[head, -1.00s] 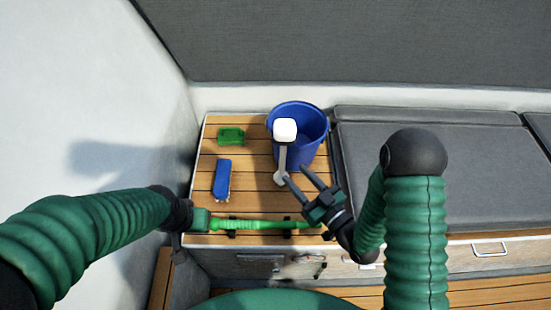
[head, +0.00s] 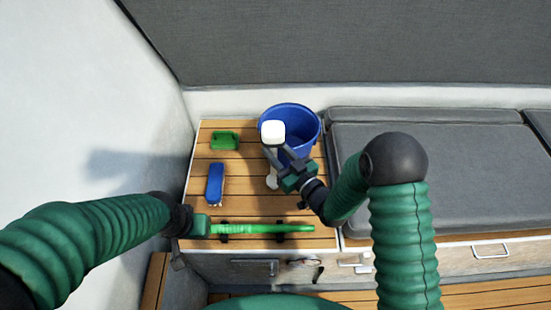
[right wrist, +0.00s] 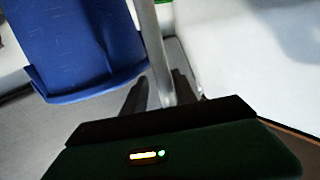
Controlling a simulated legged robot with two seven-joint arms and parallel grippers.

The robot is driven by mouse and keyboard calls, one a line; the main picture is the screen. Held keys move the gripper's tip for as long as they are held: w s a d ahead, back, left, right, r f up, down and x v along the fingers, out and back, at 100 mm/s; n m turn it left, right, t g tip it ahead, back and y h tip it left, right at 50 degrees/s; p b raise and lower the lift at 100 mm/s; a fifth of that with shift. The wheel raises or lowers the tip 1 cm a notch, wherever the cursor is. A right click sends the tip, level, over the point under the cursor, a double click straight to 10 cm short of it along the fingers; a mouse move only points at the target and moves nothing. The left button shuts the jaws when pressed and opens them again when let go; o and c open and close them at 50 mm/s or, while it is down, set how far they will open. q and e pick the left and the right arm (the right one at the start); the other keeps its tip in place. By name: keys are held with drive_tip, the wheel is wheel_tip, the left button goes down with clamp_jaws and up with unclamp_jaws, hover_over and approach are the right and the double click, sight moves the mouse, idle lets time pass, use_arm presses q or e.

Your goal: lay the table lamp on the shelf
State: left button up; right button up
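The table lamp has a white head (head: 272,131), a thin pale stem and a small round foot (head: 271,183). It stands upright on the slatted wooden top, in front of the blue bucket. My right gripper (head: 275,151) is at the stem just under the head. In the right wrist view the stem (right wrist: 150,45) runs between its two fingers, which look apart with the stem between them. My left gripper (head: 204,224) is low at the left, by the end of a bright green bar; its fingers cannot be made out. No separate shelf can be identified.
A blue bucket (head: 304,118) stands behind the lamp. A green tray (head: 225,140) and a blue brush (head: 215,183) lie to its left. The bright green bar (head: 262,229) lies along the front edge. Grey cushions (head: 470,165) fill the right; a white wall rises left.

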drive_tip(key=shift+a, duration=0.2)
drive_tip(key=c, duration=0.5)
drive_tip(key=shift+a, duration=0.35)
clamp_jaws()
drive_tip(key=shift+d, duration=0.1)
drive_tip(key=shift+d, duration=0.2)
drive_tip(key=shift+a, duration=0.1)
